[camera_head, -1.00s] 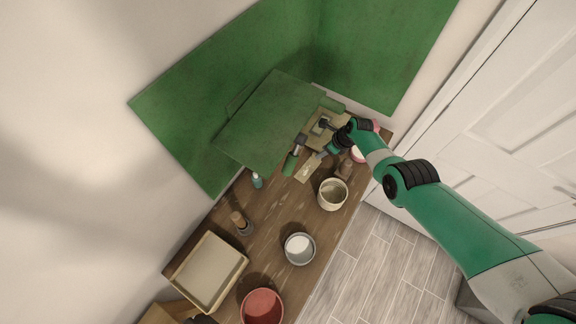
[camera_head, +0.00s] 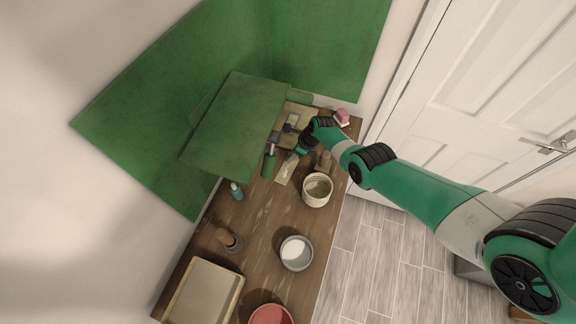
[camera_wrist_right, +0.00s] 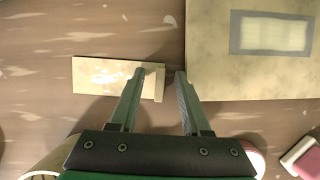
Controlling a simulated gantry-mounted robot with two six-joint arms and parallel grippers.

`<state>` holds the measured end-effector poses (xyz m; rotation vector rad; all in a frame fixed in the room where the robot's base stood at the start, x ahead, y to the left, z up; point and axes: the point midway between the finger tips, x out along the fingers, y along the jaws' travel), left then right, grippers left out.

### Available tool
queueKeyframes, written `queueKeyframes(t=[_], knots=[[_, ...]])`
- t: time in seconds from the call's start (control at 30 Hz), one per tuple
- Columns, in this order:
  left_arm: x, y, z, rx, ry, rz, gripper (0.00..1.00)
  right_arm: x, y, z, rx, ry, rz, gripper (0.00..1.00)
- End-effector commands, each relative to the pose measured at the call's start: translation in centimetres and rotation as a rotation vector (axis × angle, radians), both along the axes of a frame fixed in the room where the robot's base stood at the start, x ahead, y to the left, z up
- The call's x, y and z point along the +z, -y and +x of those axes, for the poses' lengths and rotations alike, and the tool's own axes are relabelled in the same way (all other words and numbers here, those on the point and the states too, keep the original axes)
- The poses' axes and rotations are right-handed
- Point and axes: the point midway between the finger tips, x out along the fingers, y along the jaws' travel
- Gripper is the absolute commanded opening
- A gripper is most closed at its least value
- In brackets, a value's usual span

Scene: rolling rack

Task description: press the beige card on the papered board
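The beige card (camera_head: 285,169) lies flat on the wooden table, and it also shows in the right wrist view (camera_wrist_right: 105,72), with pale smudges and a raised strip at its right end. The papered board (camera_wrist_right: 213,75) is a larger beige board with a pale, grey-edged sheet on it. It shows in the head view (camera_head: 308,112), partly hidden by my right gripper (camera_head: 298,143). In the right wrist view this gripper (camera_wrist_right: 161,75) is open and empty. Its left finger overlaps the card's right end; the right finger is in the gap before the board. Contact cannot be told. My left gripper is not in view.
A large green panel (camera_head: 235,125) leans over the table's back side. A green roller (camera_head: 268,163) lies left of the card. A beige pot (camera_head: 317,190), a grey bowl (camera_head: 296,253), a red bowl (camera_head: 270,315) and a tray (camera_head: 205,292) stand nearer. A pink block (camera_head: 341,117) is at the far right.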

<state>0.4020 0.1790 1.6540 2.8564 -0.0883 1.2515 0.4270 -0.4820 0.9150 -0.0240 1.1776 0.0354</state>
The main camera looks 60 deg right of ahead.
Motion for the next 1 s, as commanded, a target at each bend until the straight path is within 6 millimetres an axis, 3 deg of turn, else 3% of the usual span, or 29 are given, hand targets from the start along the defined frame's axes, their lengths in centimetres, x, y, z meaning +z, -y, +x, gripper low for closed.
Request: queueKeyframes(t=[0.03,0.27,1.0], knots=[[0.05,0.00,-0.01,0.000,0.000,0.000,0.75,0.03,-0.02,-0.01,0.000,0.000,0.000,0.40],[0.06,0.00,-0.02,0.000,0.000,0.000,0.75,0.03,-0.03,0.00,0.000,0.000,0.000,0.00],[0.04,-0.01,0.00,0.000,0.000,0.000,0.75,0.04,-0.02,0.00,0.000,0.000,0.000,0.00]])
